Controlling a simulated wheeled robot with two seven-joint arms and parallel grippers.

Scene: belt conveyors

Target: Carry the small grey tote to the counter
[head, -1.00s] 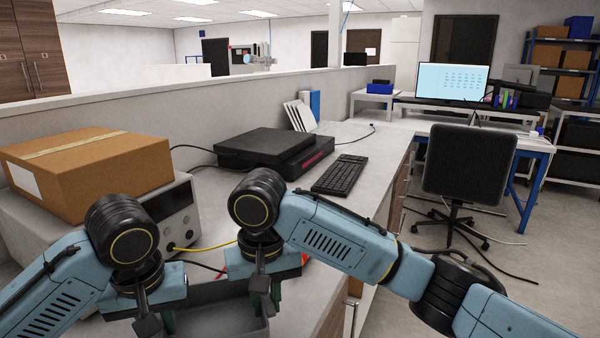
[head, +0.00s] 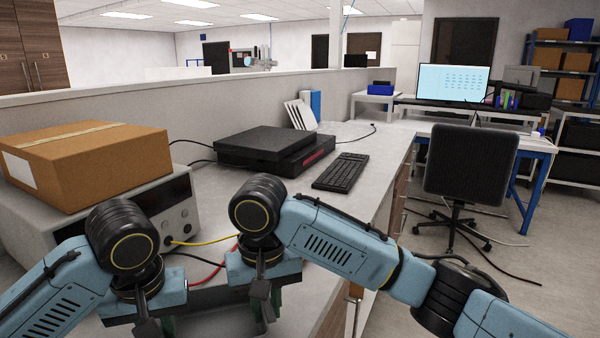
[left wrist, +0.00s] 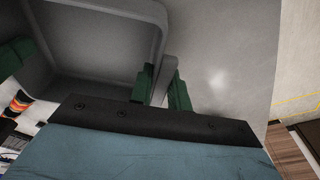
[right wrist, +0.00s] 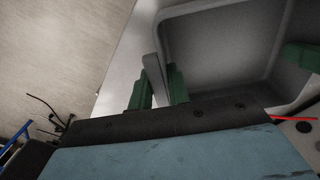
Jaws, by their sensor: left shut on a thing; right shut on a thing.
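The small grey tote shows its hollow inside in the left wrist view (left wrist: 95,45) and in the right wrist view (right wrist: 220,50). In the head view it is largely hidden behind my grippers and cut off by the bottom edge. My left gripper (head: 155,325) is shut on the tote's wall at one side; the wall runs between its green pads (left wrist: 160,85). My right gripper (head: 265,308) is shut on the opposite wall, likewise between its pads (right wrist: 158,88). Whether the tote touches the surface below cannot be told. A grey counter (head: 212,203) runs along the low wall.
A cardboard box (head: 90,165) sits on a grey instrument (head: 180,215) at left, with yellow and red leads (head: 207,241) trailing from it. A black device (head: 270,148) and keyboard (head: 341,172) lie further back on the counter. An office chair (head: 472,165) stands in the right aisle.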

